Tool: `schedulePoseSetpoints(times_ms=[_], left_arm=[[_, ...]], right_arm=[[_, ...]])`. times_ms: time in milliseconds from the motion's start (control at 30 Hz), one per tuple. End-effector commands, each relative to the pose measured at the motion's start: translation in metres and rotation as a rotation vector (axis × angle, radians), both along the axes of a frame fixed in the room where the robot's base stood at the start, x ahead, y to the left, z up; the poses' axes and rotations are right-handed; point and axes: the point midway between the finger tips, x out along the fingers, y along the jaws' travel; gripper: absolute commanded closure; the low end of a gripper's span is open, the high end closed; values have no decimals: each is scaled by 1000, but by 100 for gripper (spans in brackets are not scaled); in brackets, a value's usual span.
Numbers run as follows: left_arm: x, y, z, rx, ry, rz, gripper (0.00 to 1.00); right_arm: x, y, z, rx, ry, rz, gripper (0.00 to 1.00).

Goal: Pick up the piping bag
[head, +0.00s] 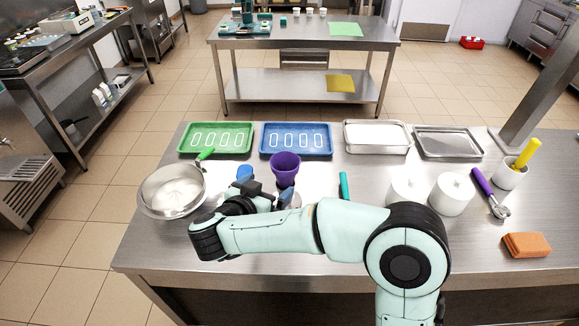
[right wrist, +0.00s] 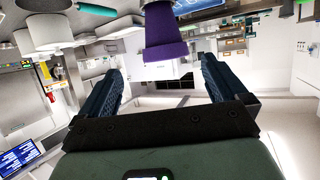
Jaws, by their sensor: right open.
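The piping bag appears to be the purple, cone-like thing with a wide open top (head: 285,168), standing upright in the middle of the steel table. Its lower part is partly hidden behind my right gripper (head: 270,195) in the head view. In the right wrist view the purple bag (right wrist: 166,38) shows beyond and between the two dark fingers of my right gripper (right wrist: 162,75). The fingers are wide apart, with nothing visibly held. I cannot tell whether they touch the bag. My left gripper is not in view.
A green tray (head: 216,152), blue tray (head: 296,153) and two metal trays line the back. White tubs (head: 451,194), a purple-handled scoop (head: 490,193) and an orange sponge (head: 526,245) are right.

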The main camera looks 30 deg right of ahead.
Motion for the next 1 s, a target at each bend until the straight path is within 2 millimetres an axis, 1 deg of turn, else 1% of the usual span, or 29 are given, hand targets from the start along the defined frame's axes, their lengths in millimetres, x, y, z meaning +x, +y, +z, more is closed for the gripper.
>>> schedulePoseSetpoints(times_ms=[300, 400, 600, 833, 1000], left_arm=[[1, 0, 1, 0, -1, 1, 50], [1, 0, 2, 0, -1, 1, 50], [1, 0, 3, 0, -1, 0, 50], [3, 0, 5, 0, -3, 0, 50], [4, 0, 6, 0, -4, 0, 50]], right_arm=[[31, -45, -23, -1, 3, -5, 1], [38, -53, -28, -1, 3, -3, 1], [46, -62, -34, -1, 2, -2, 1], [68, -85, -49, 0, 2, -5, 1], [74, -93, -53, 0, 2, -1, 1]])
